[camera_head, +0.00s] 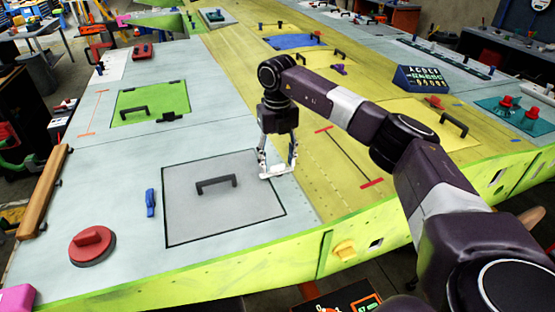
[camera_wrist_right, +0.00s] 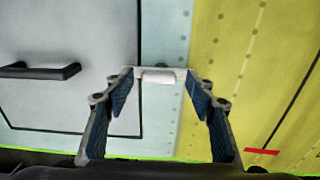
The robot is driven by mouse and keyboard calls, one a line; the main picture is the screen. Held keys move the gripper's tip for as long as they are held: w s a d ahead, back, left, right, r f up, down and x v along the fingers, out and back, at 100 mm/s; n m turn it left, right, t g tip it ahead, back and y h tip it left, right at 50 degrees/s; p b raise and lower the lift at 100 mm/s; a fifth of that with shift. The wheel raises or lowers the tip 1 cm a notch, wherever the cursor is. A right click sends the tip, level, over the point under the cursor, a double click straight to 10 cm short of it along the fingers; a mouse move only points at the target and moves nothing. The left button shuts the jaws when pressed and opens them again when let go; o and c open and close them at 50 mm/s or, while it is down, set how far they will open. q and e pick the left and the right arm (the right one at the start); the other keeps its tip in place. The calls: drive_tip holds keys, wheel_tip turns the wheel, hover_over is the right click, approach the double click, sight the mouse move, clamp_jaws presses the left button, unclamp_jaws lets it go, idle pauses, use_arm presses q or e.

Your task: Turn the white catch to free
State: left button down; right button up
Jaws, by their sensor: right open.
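The white catch (camera_head: 277,172) sits at the right edge of the grey panel (camera_head: 230,215), on the pale wing skin near the yellow strip. In the right wrist view the white catch (camera_wrist_right: 158,77) lies between the fingertips, its bar running across from finger to finger. My right gripper (camera_head: 278,167) points down over it with fingers spread on either side. It also shows in the right wrist view (camera_wrist_right: 160,92), open. I cannot tell whether the fingers touch the catch. My left gripper is out of view.
A black handle (camera_head: 216,184) stands on the grey panel. A blue catch (camera_head: 150,202) and a red round knob (camera_head: 92,244) lie to the left. A green panel (camera_head: 165,98) with a handle is farther back. My right arm covers part of the yellow skin.

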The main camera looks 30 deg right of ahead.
drive_tip(key=shift+f, duration=0.5)
drive_tip(key=shift+c, duration=0.5)
drive_tip(key=c, duration=1.1)
drive_tip(key=shift+o, duration=0.2)
